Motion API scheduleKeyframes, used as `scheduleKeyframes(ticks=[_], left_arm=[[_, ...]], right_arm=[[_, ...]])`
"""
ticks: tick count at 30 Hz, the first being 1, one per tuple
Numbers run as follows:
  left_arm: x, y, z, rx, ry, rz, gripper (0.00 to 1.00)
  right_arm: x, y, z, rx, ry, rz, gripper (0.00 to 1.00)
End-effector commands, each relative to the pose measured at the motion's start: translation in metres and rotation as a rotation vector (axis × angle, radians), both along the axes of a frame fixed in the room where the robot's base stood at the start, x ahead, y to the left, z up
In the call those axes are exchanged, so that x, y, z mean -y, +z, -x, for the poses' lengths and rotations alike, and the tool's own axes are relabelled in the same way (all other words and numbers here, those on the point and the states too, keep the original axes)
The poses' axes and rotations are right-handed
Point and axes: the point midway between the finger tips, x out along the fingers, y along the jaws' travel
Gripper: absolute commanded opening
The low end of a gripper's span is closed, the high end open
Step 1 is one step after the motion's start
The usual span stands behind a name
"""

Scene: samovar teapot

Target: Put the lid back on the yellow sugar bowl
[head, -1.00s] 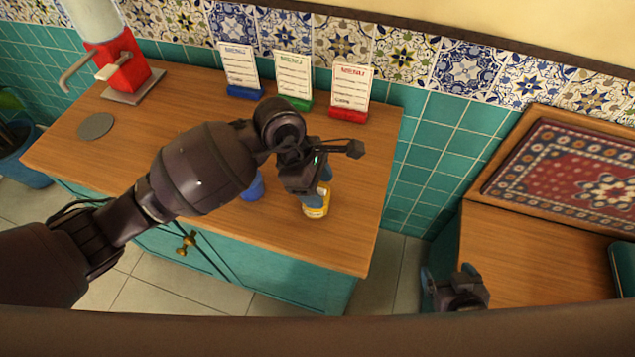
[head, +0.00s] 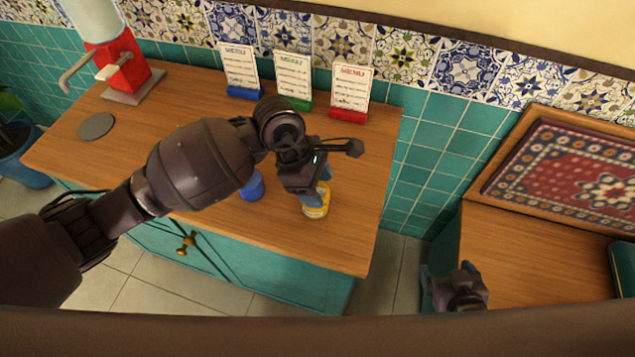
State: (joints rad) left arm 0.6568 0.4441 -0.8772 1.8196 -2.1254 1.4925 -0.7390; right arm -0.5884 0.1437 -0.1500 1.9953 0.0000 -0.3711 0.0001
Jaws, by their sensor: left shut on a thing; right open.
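The yellow sugar bowl (head: 317,209) stands upright on the wooden counter (head: 345,240), near its front right part. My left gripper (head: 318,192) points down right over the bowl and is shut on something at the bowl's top. The held thing is hidden by the fingers, so I cannot tell whether it is the lid, or whether it touches the bowl's rim. My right gripper (head: 455,288) is open and empty at the lower right, away from the bowl, by the second wooden surface.
A blue container (head: 252,187) stands left of the bowl, partly behind my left arm. Three menu cards in blue (head: 243,92), green (head: 296,102) and red (head: 348,114) holders stand at the back. A red dispenser (head: 120,68) and grey disc (head: 96,126) are at the left.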

Motion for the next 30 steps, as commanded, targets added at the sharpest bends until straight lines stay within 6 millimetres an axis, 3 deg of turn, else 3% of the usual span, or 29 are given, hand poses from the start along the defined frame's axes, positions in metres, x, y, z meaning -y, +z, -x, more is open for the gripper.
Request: scheduleKeyframes(ticks=[30], left_arm=[[0.0010,-0.0027,0.0002,0.000,-0.001,0.002,0.34]], right_arm=[[0.0007,-0.0050,0.0068,-0.014,-0.004,0.000,0.86]])
